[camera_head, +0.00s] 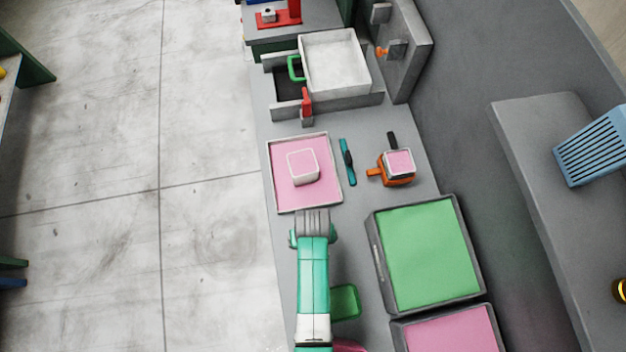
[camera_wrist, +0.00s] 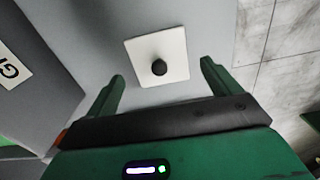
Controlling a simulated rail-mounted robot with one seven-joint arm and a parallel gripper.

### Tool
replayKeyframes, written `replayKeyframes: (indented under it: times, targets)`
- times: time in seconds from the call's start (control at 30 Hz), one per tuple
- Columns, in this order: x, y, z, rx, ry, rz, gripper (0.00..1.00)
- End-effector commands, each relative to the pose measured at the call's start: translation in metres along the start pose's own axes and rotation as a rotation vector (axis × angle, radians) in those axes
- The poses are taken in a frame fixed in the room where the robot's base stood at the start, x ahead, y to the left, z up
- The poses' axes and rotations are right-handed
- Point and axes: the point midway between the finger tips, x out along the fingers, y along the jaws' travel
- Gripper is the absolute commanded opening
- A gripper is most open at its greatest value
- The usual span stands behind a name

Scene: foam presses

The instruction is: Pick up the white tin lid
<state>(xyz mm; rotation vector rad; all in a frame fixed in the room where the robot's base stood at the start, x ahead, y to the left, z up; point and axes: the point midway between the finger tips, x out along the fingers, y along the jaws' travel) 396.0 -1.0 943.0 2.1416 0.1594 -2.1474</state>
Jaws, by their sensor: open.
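My gripper (camera_wrist: 162,72) is open, with one green finger on each side of the knob in the picture. The fingers appear apart from the lid; the height between them is hard to tell. In the head view my gripper (camera_head: 313,236) is over the worktop just below the pink tray, and I cannot make out the lid there.
A pink tray (camera_head: 278,195) holding a white-rimmed pink tin (camera_head: 303,167) lies just above my gripper. A teal tool (camera_head: 347,162) and an orange-handled tin (camera_head: 398,165) are to its right. A green-filled tray (camera_head: 425,255) stands right of my arm. A "G1" label (camera_wrist: 12,68) shows at left.

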Motion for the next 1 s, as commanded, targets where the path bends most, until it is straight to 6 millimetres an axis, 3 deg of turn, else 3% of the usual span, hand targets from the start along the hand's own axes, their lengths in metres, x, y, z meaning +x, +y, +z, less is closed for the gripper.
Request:
replayKeyframes:
  times: [0.3,0.57,0.73,1.0]
  targets:
    - [0.046,0.002,-0.006,0.000,0.000,0.000,0.89]
    - [0.051,0.002,-0.006,0.000,0.002,0.000,0.89]
    - [0.050,0.002,-0.006,0.000,0.002,0.000,0.60]
    - [0.049,0.002,-0.007,0.000,0.003,0.000,0.57]
